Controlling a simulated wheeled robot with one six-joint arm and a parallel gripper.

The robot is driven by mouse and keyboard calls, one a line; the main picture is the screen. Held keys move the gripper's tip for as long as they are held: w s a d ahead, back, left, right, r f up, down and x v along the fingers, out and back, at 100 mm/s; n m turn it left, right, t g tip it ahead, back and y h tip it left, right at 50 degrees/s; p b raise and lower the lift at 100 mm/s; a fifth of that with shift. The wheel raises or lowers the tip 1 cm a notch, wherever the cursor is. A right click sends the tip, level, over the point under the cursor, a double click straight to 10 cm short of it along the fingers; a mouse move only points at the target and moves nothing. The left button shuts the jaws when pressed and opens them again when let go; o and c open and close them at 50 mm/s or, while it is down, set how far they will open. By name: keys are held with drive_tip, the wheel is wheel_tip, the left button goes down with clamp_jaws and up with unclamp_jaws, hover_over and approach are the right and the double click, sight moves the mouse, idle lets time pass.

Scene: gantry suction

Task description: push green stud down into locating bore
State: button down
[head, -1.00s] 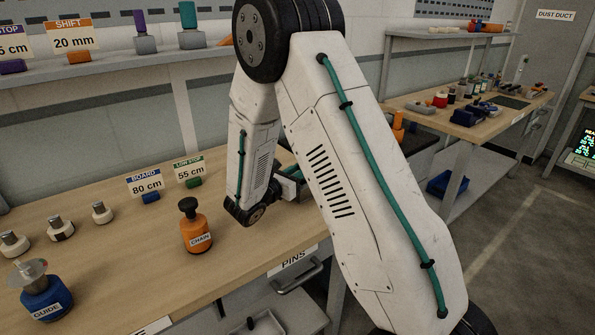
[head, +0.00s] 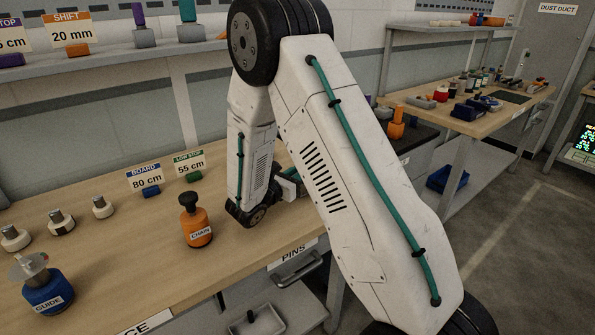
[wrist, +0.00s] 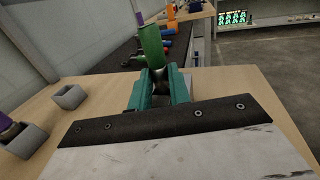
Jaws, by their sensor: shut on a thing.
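The green stud (wrist: 152,46) stands upright, slightly tilted, between the teal fingers of my gripper (wrist: 162,78) in the wrist view. My gripper is shut on it. The stud's lower end is hidden by the fingers, so I cannot tell whether it sits in a bore. A grey block with an open bore (wrist: 69,97) stands on the bench to the left. In the head view my arm hides the gripper's fingertips and the stud.
Another grey block (wrist: 27,141) with a purple piece at its top stands further left. An orange CHAIN bottle (head: 197,228) and a blue GUIDE bottle (head: 48,292) stand on the wooden bench (head: 135,265). Small signs stand behind. Bench wood right of the gripper is clear.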

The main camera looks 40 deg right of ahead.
drive_tip(key=shift+f, duration=0.65)
drive_tip(key=c, duration=1.2)
unclamp_jaws()
drive_tip(key=shift+c, duration=0.2)
drive_tip(key=shift+a, duration=0.1)
drive_tip(key=v, duration=0.7)
drive_tip(key=shift+s+a, duration=0.15)
drive_tip(key=shift+a, duration=0.1)
